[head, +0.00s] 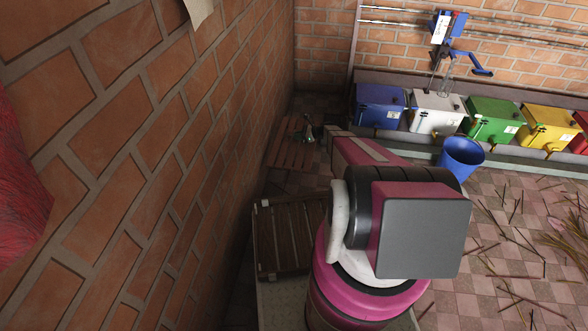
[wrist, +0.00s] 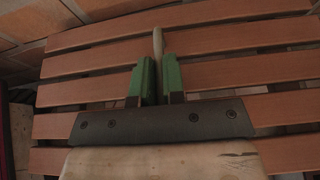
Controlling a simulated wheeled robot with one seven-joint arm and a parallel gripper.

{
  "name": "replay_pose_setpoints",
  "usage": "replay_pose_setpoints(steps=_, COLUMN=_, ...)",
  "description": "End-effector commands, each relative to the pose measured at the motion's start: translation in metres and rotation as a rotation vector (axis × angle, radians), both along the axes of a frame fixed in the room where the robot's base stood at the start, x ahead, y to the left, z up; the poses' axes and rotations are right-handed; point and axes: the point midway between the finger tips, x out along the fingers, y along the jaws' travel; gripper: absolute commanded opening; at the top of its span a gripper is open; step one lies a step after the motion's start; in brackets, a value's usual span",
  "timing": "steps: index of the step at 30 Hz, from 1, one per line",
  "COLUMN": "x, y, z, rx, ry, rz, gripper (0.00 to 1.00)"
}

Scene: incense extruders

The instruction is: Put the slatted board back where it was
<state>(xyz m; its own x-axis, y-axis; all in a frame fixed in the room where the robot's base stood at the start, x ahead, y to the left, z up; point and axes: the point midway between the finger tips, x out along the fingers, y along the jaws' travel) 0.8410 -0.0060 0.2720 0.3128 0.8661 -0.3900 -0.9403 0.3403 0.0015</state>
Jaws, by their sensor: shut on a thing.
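The slatted board (head: 284,152) has reddish-brown wooden slats. In the head view it is beyond my arm, close to the left brick wall. In the wrist view the slatted board (wrist: 225,72) fills most of the picture, its slats running across. My gripper (wrist: 158,80) has green fingers, shut on a narrow pale upright piece of the board between them. In the head view my gripper (head: 308,131) is small at the board's right side. The view does not show clearly whether the board touches the floor.
A darker slatted wooden piece (head: 290,237) lies nearer, between the wall and my arm. Blue, white, green and yellow boxes (head: 436,112) stand along the back wall. A blue bucket (head: 461,158) is in front of them. Thin sticks (head: 515,290) litter the tiled floor at right.

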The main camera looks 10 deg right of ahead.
Motion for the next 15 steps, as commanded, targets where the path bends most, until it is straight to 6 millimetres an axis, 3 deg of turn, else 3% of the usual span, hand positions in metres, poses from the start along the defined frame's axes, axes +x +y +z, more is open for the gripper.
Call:
replay_pose_setpoints(steps=1, x=0.007, y=0.001, z=-0.02, rx=0.006, ry=0.001, rz=0.006, gripper=0.0)
replay_pose_setpoints(steps=6, x=0.01, y=0.004, z=-0.065, rx=0.009, ry=-0.001, rz=0.022, gripper=0.0)
replay_pose_setpoints(steps=15, x=0.01, y=0.006, z=-0.098, rx=0.011, ry=-0.004, rz=0.033, gripper=0.0)
